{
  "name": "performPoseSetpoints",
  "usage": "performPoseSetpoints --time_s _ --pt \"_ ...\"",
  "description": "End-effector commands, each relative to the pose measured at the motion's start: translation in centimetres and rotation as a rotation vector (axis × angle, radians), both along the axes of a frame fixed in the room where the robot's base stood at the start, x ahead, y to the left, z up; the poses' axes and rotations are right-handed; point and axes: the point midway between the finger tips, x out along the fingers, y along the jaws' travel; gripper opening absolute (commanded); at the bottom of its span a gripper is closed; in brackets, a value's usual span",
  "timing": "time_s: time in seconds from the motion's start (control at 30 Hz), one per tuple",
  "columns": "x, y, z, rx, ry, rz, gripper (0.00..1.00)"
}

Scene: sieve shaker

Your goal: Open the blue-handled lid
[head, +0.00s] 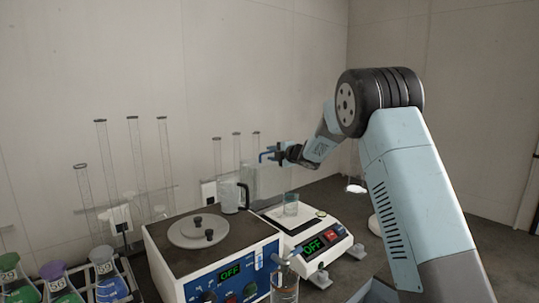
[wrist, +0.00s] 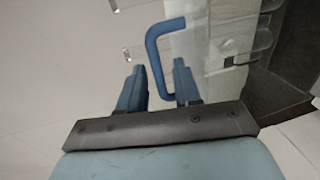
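The blue handle (wrist: 154,58) is a bent bar beside a pale, see-through panel, likely the lid (wrist: 215,45), in the wrist view. My gripper (wrist: 159,68) is open, with one blue finger on each side of the handle's long bar. Gaps show between the bar and both fingers, so it is not clamped. In the head view my gripper (head: 272,154) is at the back, beside the wall, above the balance. The handle is small there and hard to tell from my blue fingers. The lid's lower edge and hinge cannot be made out.
A clear jug (head: 230,197), tall glass tubes (head: 137,150) and coloured flasks (head: 108,283) stand to the left.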

Motion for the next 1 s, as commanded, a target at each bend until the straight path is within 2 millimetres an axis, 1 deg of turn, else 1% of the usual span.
performPoseSetpoints --time_s 0.1,0.23,0.6,0.93,1.0 --pt "1.1 0.9 -0.3 -0.002 -0.001 0.0 0.33" --pt "1.7 1.6 -0.3 -0.001 -0.001 0.0 0.33" --pt "1.9 1.7 -0.4 0.0 0.0 -0.001 0.32" --pt "1.9 1.7 -0.5 -0.001 0.001 -0.001 0.01" --pt "1.9 1.7 -0.5 -0.001 0.001 -0.001 0.0"
